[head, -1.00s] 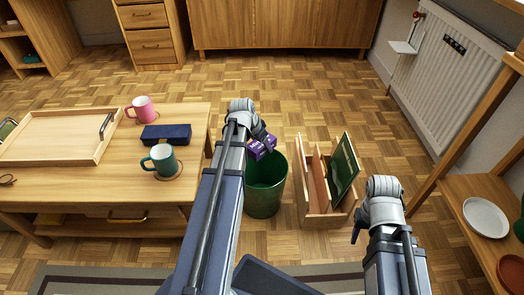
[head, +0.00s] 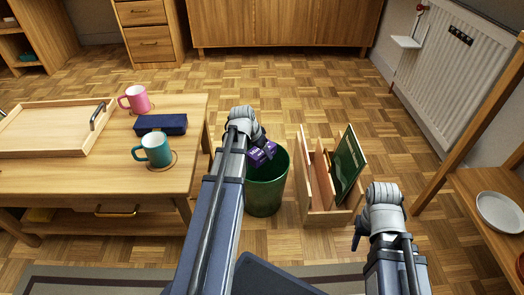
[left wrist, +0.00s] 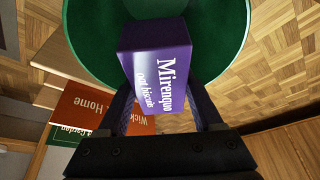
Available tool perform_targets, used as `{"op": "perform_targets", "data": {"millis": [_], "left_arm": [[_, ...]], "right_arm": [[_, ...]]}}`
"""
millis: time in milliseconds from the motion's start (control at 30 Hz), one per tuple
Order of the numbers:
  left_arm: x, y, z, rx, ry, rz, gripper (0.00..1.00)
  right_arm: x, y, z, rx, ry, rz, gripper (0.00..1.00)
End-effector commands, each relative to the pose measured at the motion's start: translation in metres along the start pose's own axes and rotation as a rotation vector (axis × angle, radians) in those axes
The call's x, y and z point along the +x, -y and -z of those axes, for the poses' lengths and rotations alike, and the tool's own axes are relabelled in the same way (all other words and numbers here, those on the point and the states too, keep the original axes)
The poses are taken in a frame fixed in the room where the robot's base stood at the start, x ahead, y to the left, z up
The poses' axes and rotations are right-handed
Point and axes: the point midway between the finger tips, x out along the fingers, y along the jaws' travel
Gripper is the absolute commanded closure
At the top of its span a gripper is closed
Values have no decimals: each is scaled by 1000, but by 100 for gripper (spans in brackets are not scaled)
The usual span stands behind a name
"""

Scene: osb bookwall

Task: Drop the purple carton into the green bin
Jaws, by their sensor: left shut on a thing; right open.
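The purple carton (head: 262,152) is held by my left gripper (head: 259,144) over the green bin (head: 266,196). In the left wrist view the carton (left wrist: 156,78) reads "Mirenquo oat biscuits" and sits between the two dark fingers of my left gripper (left wrist: 163,108). The bin's green rim and inside (left wrist: 92,42) show around and behind the carton there. In the head view the arm and carton hide part of the bin's opening. My right gripper (head: 357,241) is to the right and nearer, empty, with its fingers only partly visible.
A wooden box (head: 307,190) with dividers and a green book (head: 347,165) stands just right of the bin. A low table (head: 100,183) at left holds a tray (head: 45,148), pink mug (head: 137,98), teal mug (head: 154,151) and dark blue case (head: 161,123). A shelf with a plate (head: 498,211) is at right.

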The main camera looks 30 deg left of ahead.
Motion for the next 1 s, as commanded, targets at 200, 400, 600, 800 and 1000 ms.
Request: {"op": "perform_targets", "data": {"millis": [200,400,600,800,1000], "left_arm": [[18,0,-8,0,0,0,93],[18,0,-8,0,0,0,93],[18,0,-8,0,0,0,24],[18,0,-8,0,0,0,1],[18,0,-8,0,0,0,0]], "right_arm": [[20,2,1,0,0,0,50],[20,2,1,0,0,0,50],[20,2,1,0,0,0,50],[20,2,1,0,0,0,50],[20,2,1,0,0,0,50]]}}
